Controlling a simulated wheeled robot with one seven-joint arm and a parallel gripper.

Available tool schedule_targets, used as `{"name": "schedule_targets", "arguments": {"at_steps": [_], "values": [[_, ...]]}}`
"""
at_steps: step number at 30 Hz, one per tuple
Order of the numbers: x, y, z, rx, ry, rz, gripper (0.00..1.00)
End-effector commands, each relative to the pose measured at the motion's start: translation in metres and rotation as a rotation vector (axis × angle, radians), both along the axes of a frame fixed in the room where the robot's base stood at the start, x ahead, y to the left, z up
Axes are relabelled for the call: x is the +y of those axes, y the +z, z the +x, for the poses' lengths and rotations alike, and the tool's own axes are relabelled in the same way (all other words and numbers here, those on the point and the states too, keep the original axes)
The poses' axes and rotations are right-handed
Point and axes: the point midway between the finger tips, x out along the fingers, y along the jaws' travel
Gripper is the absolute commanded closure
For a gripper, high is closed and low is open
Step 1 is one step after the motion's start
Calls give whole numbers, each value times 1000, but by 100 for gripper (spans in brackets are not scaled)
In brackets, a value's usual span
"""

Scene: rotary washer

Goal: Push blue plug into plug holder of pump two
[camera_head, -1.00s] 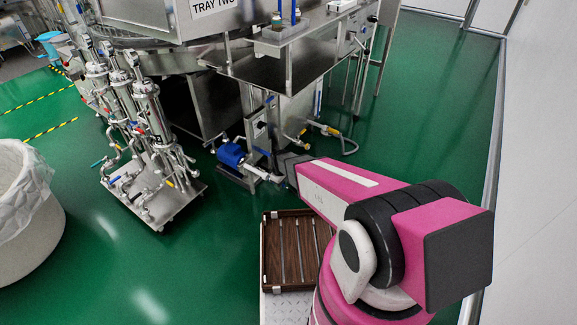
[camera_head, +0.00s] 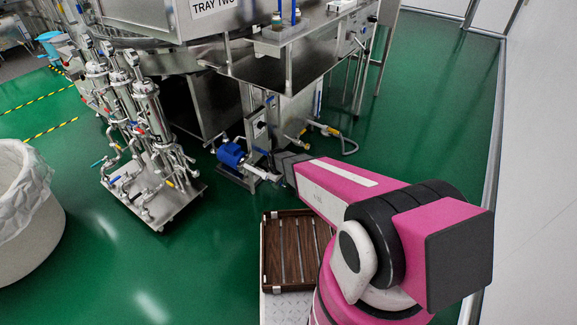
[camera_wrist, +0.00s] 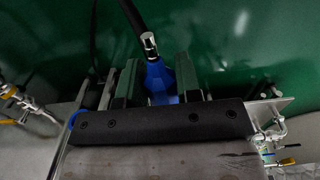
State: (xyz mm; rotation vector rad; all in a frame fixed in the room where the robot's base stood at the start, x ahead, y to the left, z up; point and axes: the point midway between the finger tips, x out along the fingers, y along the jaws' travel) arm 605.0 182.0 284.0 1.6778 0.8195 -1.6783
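My gripper (camera_head: 288,166) reaches low beside the pump unit with the blue motor (camera_head: 231,154); the arm hides most of its front end in the head view. In the wrist view, the two fingers of my gripper (camera_wrist: 158,84) stand on either side of the blue plug (camera_wrist: 159,77) and appear closed on it. The plug has a metal collar, and a dark cable runs up from it. The plug's front end is hidden behind the gripper's black edge. I cannot make out the plug holder in either view.
A steel table (camera_head: 270,68) stands over the pump area. A wheeled filter cart (camera_head: 150,190) is to the left, with a white lined bin (camera_head: 25,225) beyond it. Pipes and valves (camera_head: 325,130) lie right of the pump. Green floor is free at the right.

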Motion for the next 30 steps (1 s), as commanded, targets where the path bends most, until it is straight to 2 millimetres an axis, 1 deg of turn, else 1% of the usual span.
{"name": "schedule_targets", "arguments": {"at_steps": [1, 2, 10, 14, 17, 24, 27, 30], "values": [[0, 0, 0, 0, 0, 0, 52], [0, 0, 0, 0, 0, 0, 42], [0, 0, 0, 0, 0, 0, 42], [0, 7, -1, -1, 0, 0, 42], [0, 21, -1, -3, 0, 0, 42], [-1, 67, -2, -1, 0, 0, 42], [-1, 83, -1, -3, 0, 0, 42], [0, 95, -1, -1, 0, 0, 42]]}}
